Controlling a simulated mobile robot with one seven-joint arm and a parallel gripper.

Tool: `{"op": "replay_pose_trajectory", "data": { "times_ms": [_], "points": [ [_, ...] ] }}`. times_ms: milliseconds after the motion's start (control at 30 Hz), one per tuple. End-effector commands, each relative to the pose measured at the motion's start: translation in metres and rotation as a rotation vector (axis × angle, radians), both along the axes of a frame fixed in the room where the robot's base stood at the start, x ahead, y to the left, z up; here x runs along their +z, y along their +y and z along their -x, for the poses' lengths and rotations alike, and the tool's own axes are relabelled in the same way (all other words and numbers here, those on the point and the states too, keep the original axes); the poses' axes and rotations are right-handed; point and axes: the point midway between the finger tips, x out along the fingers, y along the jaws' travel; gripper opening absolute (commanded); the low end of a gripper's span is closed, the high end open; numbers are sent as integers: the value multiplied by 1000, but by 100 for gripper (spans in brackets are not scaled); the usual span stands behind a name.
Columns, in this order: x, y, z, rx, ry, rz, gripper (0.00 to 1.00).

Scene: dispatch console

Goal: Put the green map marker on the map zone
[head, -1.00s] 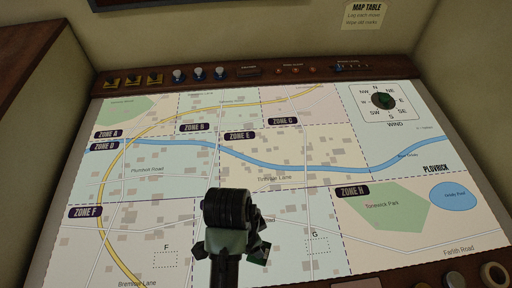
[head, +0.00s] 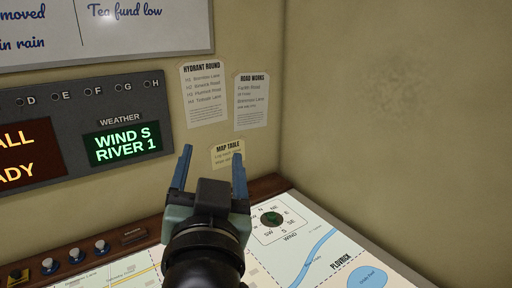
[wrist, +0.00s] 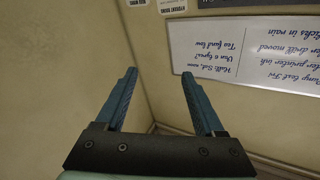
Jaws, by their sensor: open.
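My gripper (head: 212,155) is raised in front of the back wall, above the far edge of the map table, with its two blue fingers pointing up. It is open and nothing is between the fingers. The wrist view shows the same open, empty gripper (wrist: 158,75) facing the wall corner. I cannot make out a green map marker in either current view. A dark green round piece (head: 272,218) sits in the wind dial.
The back wall carries a whiteboard (head: 110,30), a dark display panel (head: 60,128) and paper notices (head: 203,95). A wooden ledge with blue-based knobs (head: 76,256) runs along the map's far edge. A bare side wall (head: 400,120) stands at right.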

Motion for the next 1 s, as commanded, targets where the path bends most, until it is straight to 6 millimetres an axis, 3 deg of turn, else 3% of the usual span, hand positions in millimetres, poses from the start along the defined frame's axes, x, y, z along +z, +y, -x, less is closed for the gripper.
{"op": "replay_pose_trajectory", "data": {
  "times_ms": [33, 133, 200, 333, 467, 733, 1000],
  "points": [
    [44, -13, 13, -28, -139, 33, 71],
    [111, -33, 46, -88, -369, 101, 71],
    [145, -43, 70, -132, -497, 141, 71],
    [182, -55, 102, -193, -647, 192, 71],
    [194, -59, 115, -218, -702, 210, 71],
    [194, -58, 115, -217, -702, 210, 71],
    [163, -57, 115, -213, -699, 208, 71]
  ]
}}
